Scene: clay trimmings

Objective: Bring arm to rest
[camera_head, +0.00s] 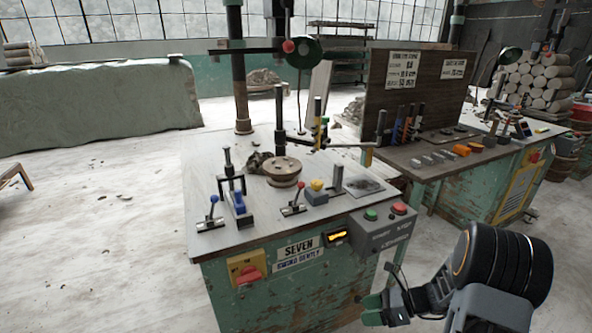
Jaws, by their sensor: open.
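My arm (500,268) enters from the lower right, its dark, ribbed joint close to the camera. My gripper (372,309) hangs at the bottom of the view, in front of the green workbench's right side and below its top. Its green-tipped fingers point left and are open, with nothing seen between them. The nearest workbench (225,215) has a pale top and a worn green body. A round wheel-like disc (282,168) sits on it with a dark lump of clay (259,162) beside it.
A second bench (440,165) with a dark panel stands behind to the right. Pale floor (90,240) is open at left.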

